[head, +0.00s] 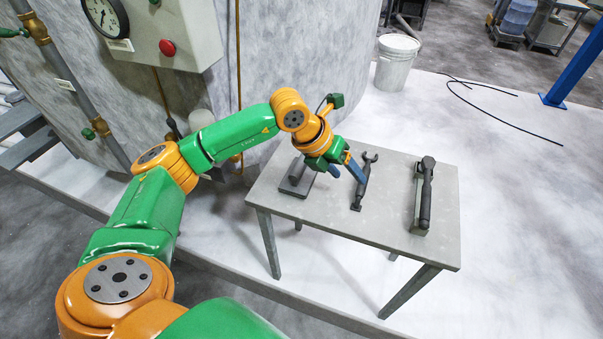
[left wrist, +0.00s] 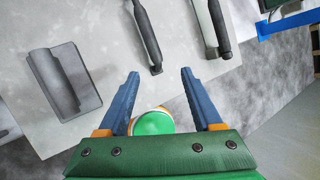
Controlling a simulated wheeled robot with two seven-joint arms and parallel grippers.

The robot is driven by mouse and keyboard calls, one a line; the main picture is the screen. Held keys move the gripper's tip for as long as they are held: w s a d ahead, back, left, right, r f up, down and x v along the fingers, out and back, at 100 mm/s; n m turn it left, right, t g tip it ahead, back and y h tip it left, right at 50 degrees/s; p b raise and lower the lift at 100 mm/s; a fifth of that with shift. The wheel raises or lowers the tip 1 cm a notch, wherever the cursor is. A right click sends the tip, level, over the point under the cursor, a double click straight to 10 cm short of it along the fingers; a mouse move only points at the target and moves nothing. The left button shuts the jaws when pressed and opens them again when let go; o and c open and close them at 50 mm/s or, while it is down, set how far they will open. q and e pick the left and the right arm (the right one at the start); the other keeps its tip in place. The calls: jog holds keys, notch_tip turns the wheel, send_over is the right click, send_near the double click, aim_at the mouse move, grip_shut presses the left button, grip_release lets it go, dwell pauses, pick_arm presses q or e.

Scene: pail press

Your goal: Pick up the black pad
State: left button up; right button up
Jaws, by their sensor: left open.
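The black pad (head: 296,179) is a dark grey block with a raised ridge along it, lying on the left part of the grey table. In the left wrist view the pad (left wrist: 66,80) lies to the left of my fingers, apart from them. My left gripper (head: 352,166) is over the table, to the right of the pad, in front of a wrench. Its two blue fingers (left wrist: 160,73) are spread with nothing held between them. Part of the pad is hidden behind my left wrist in the head view. My right gripper is not seen.
The grey table (head: 390,222) also bears a dark wrench (head: 359,196) in the middle and a dark-handled tool (head: 426,190) on the right. A large grey tank (head: 290,45) stands behind the table. A white pail (head: 397,65) stands on the floor behind.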

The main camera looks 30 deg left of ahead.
aim_at(299, 163)
pick_arm(q)
jog(key=a+y, duration=0.1)
jog(key=a, duration=0.3)
jog(key=a+r+n+y, duration=0.1)
jog(key=a+y, duration=0.1)
jog(key=a, duration=0.2)
jog(key=a+n+y, duration=0.1)
jog(key=a+y, duration=0.1)
jog(key=a, duration=0.3)
jog(key=shift+s+r+g, duration=0.15)
jog(key=shift+s+g, duration=0.2)
jog(key=shift+g, duration=0.05)
jog(key=shift+y, duration=0.3)
jog(key=f+p, duration=0.2)
jog(key=w+f+p, duration=0.1)
jog(key=f, duration=0.1)
jog(key=shift+d, duration=0.3)
jog(key=shift+x, duration=1.25)
jog(key=shift+f, duration=0.1)
jog(key=shift+f+b, duration=0.25)
jog(key=shift+b, duration=0.2)
grip_shut()
